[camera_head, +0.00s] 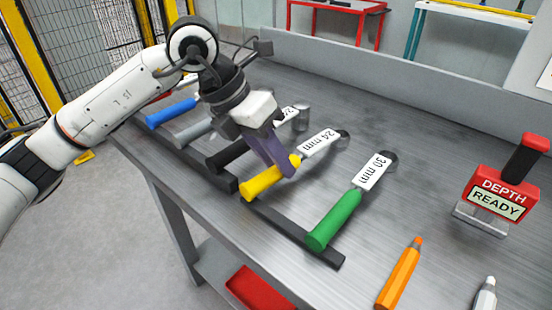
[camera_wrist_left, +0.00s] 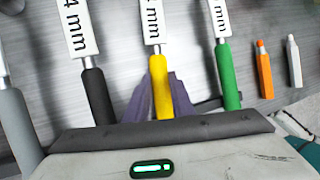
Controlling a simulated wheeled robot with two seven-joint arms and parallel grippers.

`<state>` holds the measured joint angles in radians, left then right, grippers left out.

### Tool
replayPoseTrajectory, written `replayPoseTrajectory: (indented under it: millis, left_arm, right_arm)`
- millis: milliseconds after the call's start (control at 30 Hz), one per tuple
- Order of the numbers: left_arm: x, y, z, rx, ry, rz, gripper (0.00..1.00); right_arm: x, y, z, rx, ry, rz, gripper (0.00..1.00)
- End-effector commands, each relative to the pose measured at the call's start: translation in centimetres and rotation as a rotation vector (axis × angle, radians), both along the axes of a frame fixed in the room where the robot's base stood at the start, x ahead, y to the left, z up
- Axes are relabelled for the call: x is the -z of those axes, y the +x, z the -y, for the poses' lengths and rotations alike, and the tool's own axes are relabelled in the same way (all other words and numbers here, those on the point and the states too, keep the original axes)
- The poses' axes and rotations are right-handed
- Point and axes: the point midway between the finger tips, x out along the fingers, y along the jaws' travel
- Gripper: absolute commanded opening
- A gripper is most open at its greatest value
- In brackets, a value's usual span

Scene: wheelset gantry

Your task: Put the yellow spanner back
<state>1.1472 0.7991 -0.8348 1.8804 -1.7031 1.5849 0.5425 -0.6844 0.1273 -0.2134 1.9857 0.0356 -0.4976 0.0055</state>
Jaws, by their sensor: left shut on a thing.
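The yellow spanner, with a yellow handle (camera_head: 260,187) and a white label reading 24 mm, lies in line with the other spanners, between the black-handled and green-handled ones. My left gripper (camera_head: 284,168) comes down from above with its purple fingers around the yellow handle, shut on it. In the left wrist view the yellow handle (camera_wrist_left: 158,72) runs between the two fingers (camera_wrist_left: 160,98). The handle end is at the dark rest bar (camera_head: 290,232) on the bench; I cannot tell whether it touches the bar. My right gripper is not in view.
The green 30 mm spanner (camera_head: 336,218) lies close on the right; black (camera_head: 228,155), grey (camera_head: 192,133) and blue (camera_head: 170,113) handles lie left. An orange marker (camera_head: 399,275), a white one (camera_head: 485,294) and a red depth gauge (camera_head: 503,190) are at right. The bench's back is clear.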

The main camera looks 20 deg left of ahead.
Motion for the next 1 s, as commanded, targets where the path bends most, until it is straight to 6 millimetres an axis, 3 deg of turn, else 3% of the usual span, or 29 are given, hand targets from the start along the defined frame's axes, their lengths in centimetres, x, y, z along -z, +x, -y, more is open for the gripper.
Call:
replayPoseTrajectory:
  millis: [367,400,500,867,1000]
  left_arm:
    - [0.8,0.0,0.0,-0.001,-0.001,0.002,0.00]
    - [0.7,0.0,0.0,-0.001,-0.001,0.002,0.27]
    - [0.7,0.0,0.0,0.000,0.000,0.001,0.43]
    - [0.8,0.0,0.0,0.000,0.001,-0.002,0.43]
    - [-1.0,-0.3,-0.8,-0.003,0.000,0.004,0.43]
  right_arm:
    - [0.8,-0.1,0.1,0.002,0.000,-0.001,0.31]
    - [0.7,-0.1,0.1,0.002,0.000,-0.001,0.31]
    - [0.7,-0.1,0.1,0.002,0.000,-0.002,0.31]
    - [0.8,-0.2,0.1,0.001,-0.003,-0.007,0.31]
    - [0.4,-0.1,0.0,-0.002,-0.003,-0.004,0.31]
